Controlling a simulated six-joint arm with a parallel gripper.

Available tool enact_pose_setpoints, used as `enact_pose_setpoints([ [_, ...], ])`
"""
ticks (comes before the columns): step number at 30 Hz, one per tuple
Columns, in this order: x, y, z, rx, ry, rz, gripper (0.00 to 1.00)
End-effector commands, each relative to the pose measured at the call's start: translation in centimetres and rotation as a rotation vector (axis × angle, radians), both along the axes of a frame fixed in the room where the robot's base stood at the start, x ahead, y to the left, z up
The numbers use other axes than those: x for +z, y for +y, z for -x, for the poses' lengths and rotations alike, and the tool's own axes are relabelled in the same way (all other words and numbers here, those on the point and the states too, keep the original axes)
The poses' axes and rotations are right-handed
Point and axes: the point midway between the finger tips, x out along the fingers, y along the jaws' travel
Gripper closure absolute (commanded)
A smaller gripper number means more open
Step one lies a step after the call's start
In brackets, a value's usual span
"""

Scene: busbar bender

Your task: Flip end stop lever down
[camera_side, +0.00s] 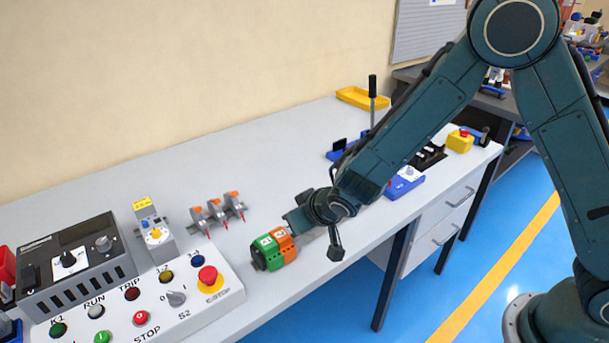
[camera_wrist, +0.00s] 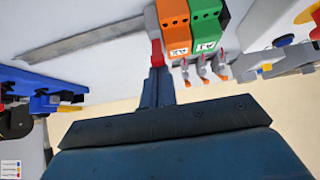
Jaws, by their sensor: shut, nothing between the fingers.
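The bender appears to be the blue-based device (camera_side: 343,150) with a tall black-handled lever (camera_side: 373,88), partly behind my arm in the side view. A blue device with yellow and black parts (camera_wrist: 42,100) shows at the left of the wrist view. I cannot single out the end stop lever in either view. My gripper (camera_side: 290,222) is shut and empty, low over the bench just beyond the green and orange terminal blocks (camera_side: 274,249). In the wrist view my gripper (camera_wrist: 157,72) points at the orange block (camera_wrist: 174,27); whether it touches is unclear.
A flat metal bar (camera_wrist: 85,42) lies on the bench near the blocks. Several small orange-topped parts (camera_side: 218,211) stand behind them. A control panel (camera_side: 230,292) with a red stop button is at front left. A yellow tray (camera_side: 361,97) is at the back. The bench middle is clear.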

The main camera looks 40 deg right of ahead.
Motion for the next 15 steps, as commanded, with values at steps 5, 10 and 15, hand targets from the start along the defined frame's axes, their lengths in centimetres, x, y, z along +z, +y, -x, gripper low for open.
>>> enact_pose_setpoints([
  [5, -0.1, 0.0, 0.5, 0.001, 0.000, 0.001, 1.00],
  [10, -0.5, 0.0, 1.4, 0.000, 0.002, 0.001, 1.00],
  [15, -0.7, 0.0, 1.9, 0.000, 0.001, 0.000, 1.00],
])
